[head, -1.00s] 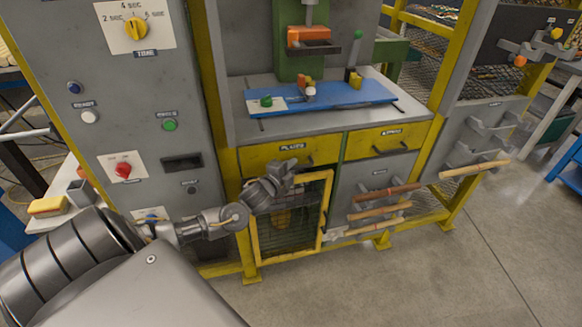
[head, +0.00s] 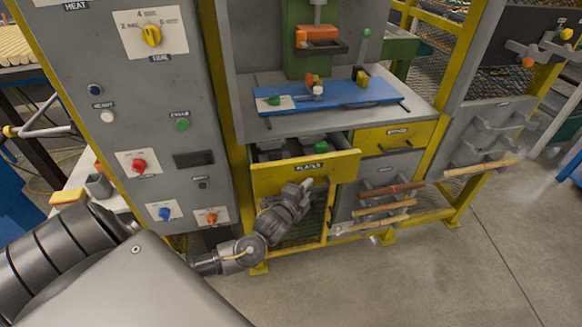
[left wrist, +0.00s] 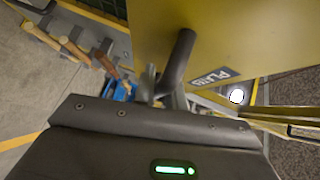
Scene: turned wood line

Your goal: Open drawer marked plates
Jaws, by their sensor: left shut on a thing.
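The yellow plates drawer (head: 280,180) stands pulled out from the cabinet, with its label on the front. Inside it, grey pieces and a green piece (head: 321,147) show. My left gripper (head: 303,188) is at the front of the drawer, shut on its dark bar handle. In the left wrist view the drawer front (left wrist: 240,40) with its label fills the upper right, and the handle (left wrist: 178,62) runs down to the fingers. The fingertips are partly hidden there by the gripper body. My right gripper is not in view.
A second yellow drawer (head: 392,138) to the right is closed. Below, wooden-handled tools (head: 384,208) hang on a rack. A blue plate (head: 330,95) lies on the worktop above. A grey control panel (head: 130,110) stands left. The floor in front is clear.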

